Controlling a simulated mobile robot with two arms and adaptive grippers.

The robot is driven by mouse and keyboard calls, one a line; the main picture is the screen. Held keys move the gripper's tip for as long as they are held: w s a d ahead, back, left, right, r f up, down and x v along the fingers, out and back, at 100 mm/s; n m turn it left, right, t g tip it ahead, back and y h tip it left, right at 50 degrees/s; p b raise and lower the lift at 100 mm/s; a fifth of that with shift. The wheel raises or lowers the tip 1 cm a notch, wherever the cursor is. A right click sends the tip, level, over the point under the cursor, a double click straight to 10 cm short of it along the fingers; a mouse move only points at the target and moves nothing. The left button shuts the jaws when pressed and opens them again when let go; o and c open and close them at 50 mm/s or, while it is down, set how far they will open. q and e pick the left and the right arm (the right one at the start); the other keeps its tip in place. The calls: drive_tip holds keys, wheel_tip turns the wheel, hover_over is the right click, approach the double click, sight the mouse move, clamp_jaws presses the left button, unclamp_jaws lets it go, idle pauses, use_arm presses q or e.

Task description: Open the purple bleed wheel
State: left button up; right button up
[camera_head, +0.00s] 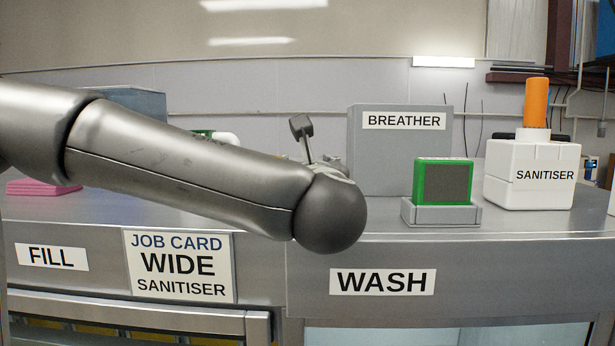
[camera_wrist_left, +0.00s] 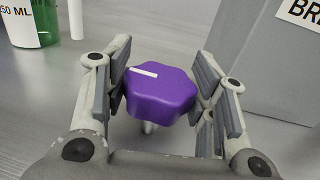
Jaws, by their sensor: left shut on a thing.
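The purple bleed wheel (camera_wrist_left: 160,98) is a lobed knob on a short pale stem, seen in the left wrist view. A white line lies on its top toward the upper left. My left gripper (camera_wrist_left: 163,80) has a finger on each side of the wheel and is shut on it. In the head view my left arm comes in from the left and hides the wheel and most of the gripper. My right gripper is not in view.
A grey box labelled BREATHER (camera_head: 380,150) stands behind the arm's end. To the right are a green-framed block (camera_head: 443,182) on a grey base and a white SANITISER jug (camera_head: 530,178) with an orange top. A green container (camera_wrist_left: 32,22) is near the wheel.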

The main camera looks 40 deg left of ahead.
use_arm(q)
drive_tip(key=shift+n+g+y, duration=0.5)
drive_tip(key=shift+y, duration=0.1)
drive_tip(key=o, duration=1)
drive_tip(key=shift+o, duration=0.2)
drive_tip(key=shift+v, duration=3.7)
drive_tip(key=shift+r, duration=0.1)
